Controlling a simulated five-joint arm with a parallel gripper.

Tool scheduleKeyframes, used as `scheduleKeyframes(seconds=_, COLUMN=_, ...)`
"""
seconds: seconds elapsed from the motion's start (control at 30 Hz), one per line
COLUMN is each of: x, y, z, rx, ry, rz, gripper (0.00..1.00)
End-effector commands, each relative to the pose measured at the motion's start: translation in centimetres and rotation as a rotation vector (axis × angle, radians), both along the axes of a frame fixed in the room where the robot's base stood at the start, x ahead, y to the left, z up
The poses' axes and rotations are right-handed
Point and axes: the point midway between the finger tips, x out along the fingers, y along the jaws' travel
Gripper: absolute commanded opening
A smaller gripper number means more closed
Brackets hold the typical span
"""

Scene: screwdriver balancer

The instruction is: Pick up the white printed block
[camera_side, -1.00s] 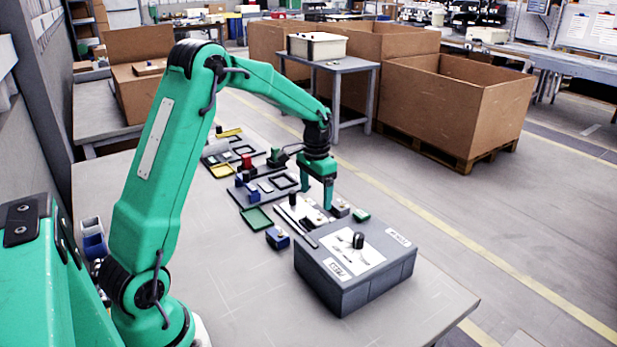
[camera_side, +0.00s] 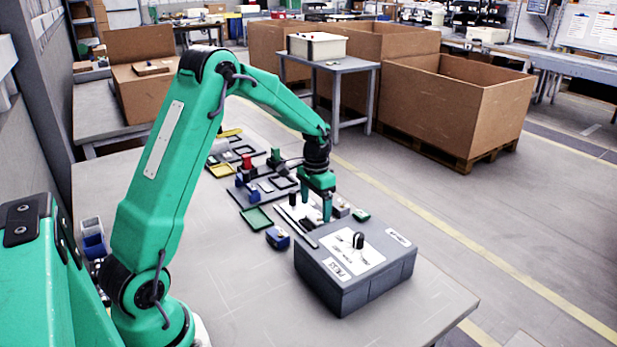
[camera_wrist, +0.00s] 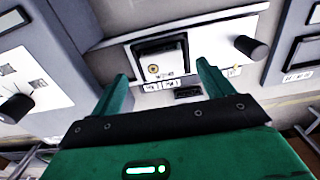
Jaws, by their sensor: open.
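My gripper (camera_side: 316,208) is open over a white plate (camera_side: 283,212) on the table, and nothing shows held between its fingers. In the wrist view, my gripper (camera_wrist: 162,70) has its two green fingers apart, reaching toward a white printed piece (camera_wrist: 152,86) with small dark markings. This piece lies below a black square socket (camera_wrist: 160,58) on a pale panel. I cannot tell whether it is a separate block or part of the panel. In the side view the fingers hide part of this area, and no white printed block can be clearly told apart.
A large grey box (camera_side: 345,295) with white labels and a black knob stands close in front of my gripper. Dark trays with small parts lie behind. The table's near middle is clear.

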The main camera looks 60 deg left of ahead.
Motion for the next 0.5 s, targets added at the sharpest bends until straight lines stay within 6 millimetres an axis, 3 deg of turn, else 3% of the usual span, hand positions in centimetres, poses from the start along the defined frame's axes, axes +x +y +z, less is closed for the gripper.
scheduleKeyframes(seconds=0.3, x=0.0, y=0.2, z=-3.5, rx=0.000, ry=0.001, rz=0.000, gripper=0.80)
scheduleKeyframes(seconds=0.5, x=0.0, y=0.2, z=-4.0, rx=0.000, ry=-0.001, rz=0.000, gripper=0.80)
